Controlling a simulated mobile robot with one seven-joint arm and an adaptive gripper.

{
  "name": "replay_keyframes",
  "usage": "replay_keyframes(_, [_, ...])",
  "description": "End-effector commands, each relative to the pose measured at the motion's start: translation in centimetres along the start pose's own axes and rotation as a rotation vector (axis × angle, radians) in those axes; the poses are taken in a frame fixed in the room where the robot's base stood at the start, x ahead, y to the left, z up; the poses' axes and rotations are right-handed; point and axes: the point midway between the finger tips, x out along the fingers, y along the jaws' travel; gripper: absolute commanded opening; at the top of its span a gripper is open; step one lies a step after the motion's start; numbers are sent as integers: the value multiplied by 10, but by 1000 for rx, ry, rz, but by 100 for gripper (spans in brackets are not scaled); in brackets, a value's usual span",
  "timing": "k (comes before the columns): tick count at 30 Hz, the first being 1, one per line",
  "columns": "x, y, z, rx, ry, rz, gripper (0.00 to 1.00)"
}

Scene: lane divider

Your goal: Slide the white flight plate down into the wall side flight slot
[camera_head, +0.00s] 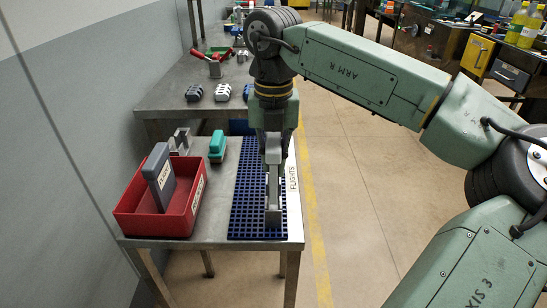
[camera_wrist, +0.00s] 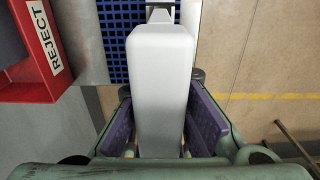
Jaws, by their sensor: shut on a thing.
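The white flight plate shows in the wrist view (camera_wrist: 160,75) as a long pale block seen from its top end, between the purple finger pads. My gripper (camera_head: 273,158) points down over the blue gridded mat (camera_head: 245,200) and is shut on the plate. In the head view, a narrow grey upright piece stands under the gripper, with a grey block (camera_head: 273,217) at its foot on the mat. I cannot tell there where plate and holder meet, or which slot is the wall side one. The plate's lower end is hidden.
A red REJECT bin (camera_head: 188,222) stands left of the mat, holding a grey plate (camera_head: 160,177) marked FLIGHT. Behind it are a grey bracket (camera_head: 181,140) and a teal object (camera_head: 217,146). A FLIGHTS label (camera_head: 292,178) marks the table's right edge, with open floor beyond.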

Motion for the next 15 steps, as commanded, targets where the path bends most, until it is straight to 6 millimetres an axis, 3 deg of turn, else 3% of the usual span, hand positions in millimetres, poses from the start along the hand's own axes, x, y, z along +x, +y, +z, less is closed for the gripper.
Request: replay_keyframes(15, [14,0,0,0,0,0,0])
